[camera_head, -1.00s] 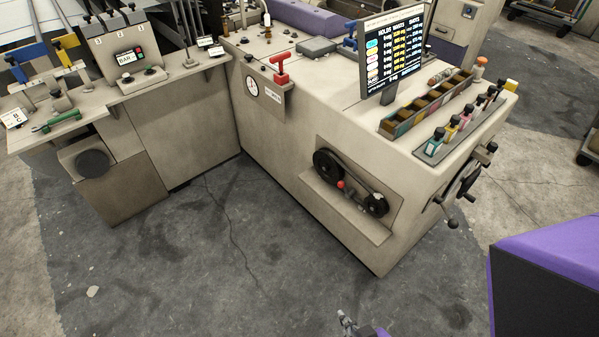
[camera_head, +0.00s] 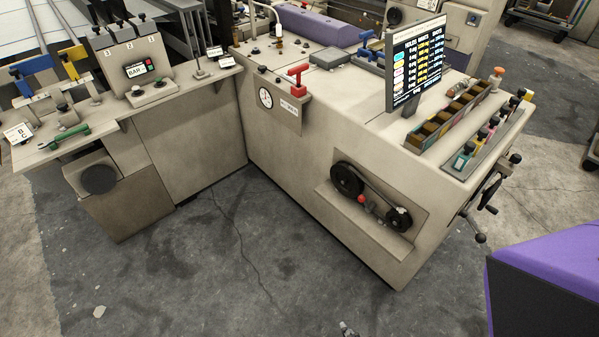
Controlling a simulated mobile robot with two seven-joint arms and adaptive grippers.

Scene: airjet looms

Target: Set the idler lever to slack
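A belt drive sits in a recess on the front of the beige machine (camera_head: 300,190). It has a large black pulley (camera_head: 346,179) on the left, a smaller black pulley (camera_head: 399,219) on the right and a dark belt between them. A small lever with a red ball knob (camera_head: 361,199) is beside the belt, between the pulleys; its arm is hard to make out. A small metallic tip, seemingly of my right gripper (camera_head: 347,329), shows at the bottom edge, well below the drive and apart from it. Its fingers are hidden. My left gripper is out of view.
A red T-handle (camera_head: 297,75) stands above a round gauge (camera_head: 266,98). A screen (camera_head: 415,62), a compartment tray (camera_head: 450,115) and small bottles top the machine. A crank (camera_head: 479,236) juts from its right end. The floor before the drive is clear.

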